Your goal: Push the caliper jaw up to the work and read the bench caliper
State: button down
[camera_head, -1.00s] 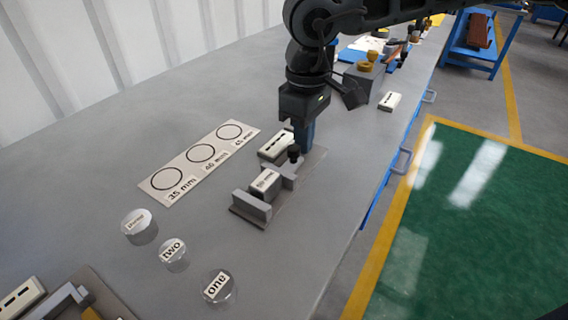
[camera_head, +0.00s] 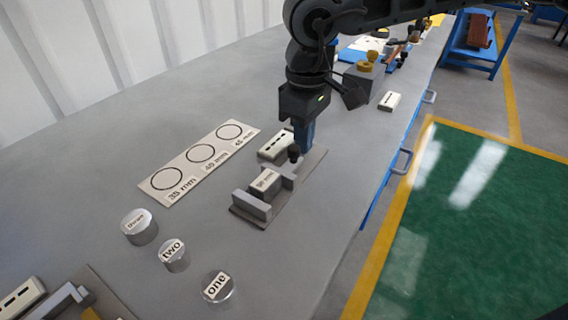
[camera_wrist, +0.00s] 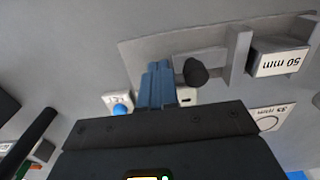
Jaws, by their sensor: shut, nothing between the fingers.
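The bench caliper's grey base plate (camera_head: 310,160) lies on the bench, with a fixed jaw (camera_head: 247,207) at its near left end. A block (camera_head: 264,182), labelled 50 mm in the wrist view (camera_wrist: 280,62), sits between the fixed jaw and the sliding jaw (camera_head: 289,176). The sliding jaw looks close against the block; I cannot tell if they touch. A black knob (camera_head: 294,151) stands behind the sliding jaw. My gripper (camera_head: 304,148) is shut and empty, its blue fingertips (camera_wrist: 157,85) low beside the knob, on the side away from the block. Contact is unclear.
A white readout box (camera_head: 275,145) with dark dashes stands beside the caliper; my fingers partly hide it in the wrist view. Left lies a card (camera_head: 185,176) with circles. Round pieces labelled three (camera_head: 139,228), two (camera_head: 173,255) and one (camera_head: 217,287) stand nearer.

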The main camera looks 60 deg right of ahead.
aim_at(301, 158)
jog(key=shift+a+b, duration=0.35)
jog(key=shift+a, duration=0.6)
dwell(0.5)
jog(key=shift+d+f+b, duration=0.1)
jog(key=shift+d+b, duration=0.1)
jog(key=shift+b, duration=0.15)
jog(key=shift+d+r, duration=0.15)
jog(key=shift+r, duration=0.1)
notch_tip(301, 158, up, 7)
jog(key=p, duration=0.3)
jog(key=shift+f, duration=0.15)
dwell(0.4)
jog(key=shift+s, duration=0.1)
dwell(0.4)
